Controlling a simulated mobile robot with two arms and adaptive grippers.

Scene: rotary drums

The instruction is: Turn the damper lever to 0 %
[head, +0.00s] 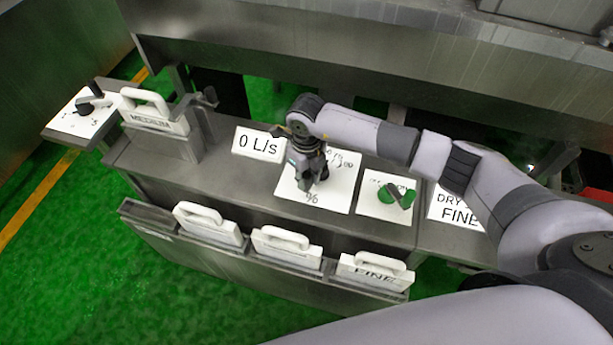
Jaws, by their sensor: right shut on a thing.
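The damper's white dial plate (343,183) lies on the grey metal console, with a % sign at its front edge and partly covered numbers at its back right. My right gripper (313,182) points down onto the middle of this plate and is shut on the damper lever. The gripper hides most of the lever, so its exact angle cannot be read. My left gripper is not in view.
A green-knobbed switch plate (385,207) and a DRY/FINE sign (447,208) are on the right. A MEDIUM-labelled handled plate (152,115) and a black lever dial (83,112) are at left. Several handled plates (207,222) fill the front rack.

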